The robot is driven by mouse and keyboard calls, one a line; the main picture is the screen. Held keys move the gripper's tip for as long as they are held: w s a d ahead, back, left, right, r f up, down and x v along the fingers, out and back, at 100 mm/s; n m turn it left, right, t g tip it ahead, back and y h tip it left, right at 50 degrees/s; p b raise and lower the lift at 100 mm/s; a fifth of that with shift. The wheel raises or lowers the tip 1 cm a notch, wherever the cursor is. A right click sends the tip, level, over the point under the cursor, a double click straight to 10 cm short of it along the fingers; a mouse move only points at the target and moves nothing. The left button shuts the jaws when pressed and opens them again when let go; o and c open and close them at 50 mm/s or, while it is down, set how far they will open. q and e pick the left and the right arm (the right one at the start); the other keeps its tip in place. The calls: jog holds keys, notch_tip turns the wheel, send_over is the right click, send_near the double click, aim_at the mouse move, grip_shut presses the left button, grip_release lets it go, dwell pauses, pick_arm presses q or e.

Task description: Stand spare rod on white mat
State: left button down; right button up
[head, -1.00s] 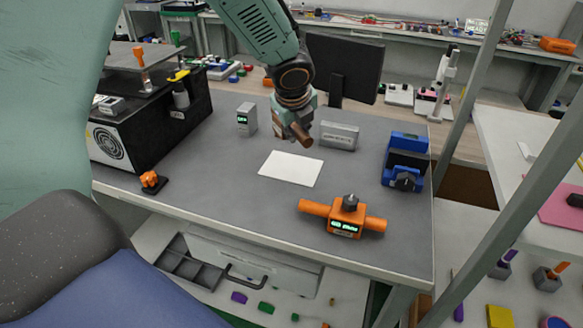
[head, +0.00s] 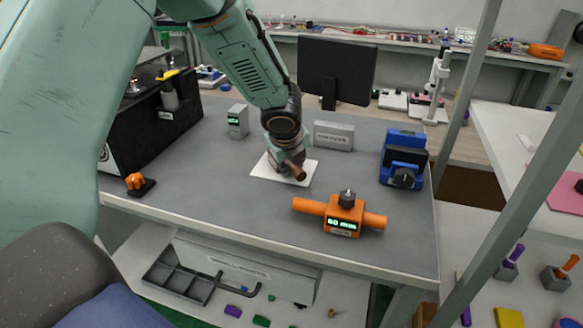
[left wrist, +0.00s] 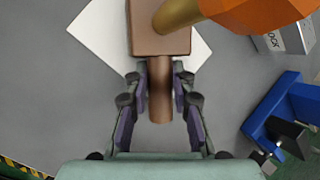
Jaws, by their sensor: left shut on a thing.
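My left gripper (head: 288,158) is low over the white mat (head: 262,170) and hides its middle. Its fingers show in the left wrist view (left wrist: 160,88), shut on the brown stem of the spare rod (left wrist: 160,98). The stem joins a brown block (left wrist: 160,35); a gold shaft and large orange head show at the top of that view, partly cut off. In the head view the stem's brown end (head: 297,173) sticks out toward the front. I cannot tell whether the rod touches the mat. The right gripper is not in view.
An orange gauge with side bars (head: 342,213) lies in front of the mat. A blue fixture (head: 404,160) stands to the right, a grey block (head: 333,135) behind, and a small display box (head: 237,121) behind left. An orange-knobbed piece (head: 139,184) sits near the left edge.

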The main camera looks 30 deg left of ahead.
pick_arm(q)
jog(key=shift+a, duration=0.1)
jog(key=c, duration=1.6)
grip_release()
jog(key=shift+f, duration=0.1)
jog(key=o, duration=0.5)
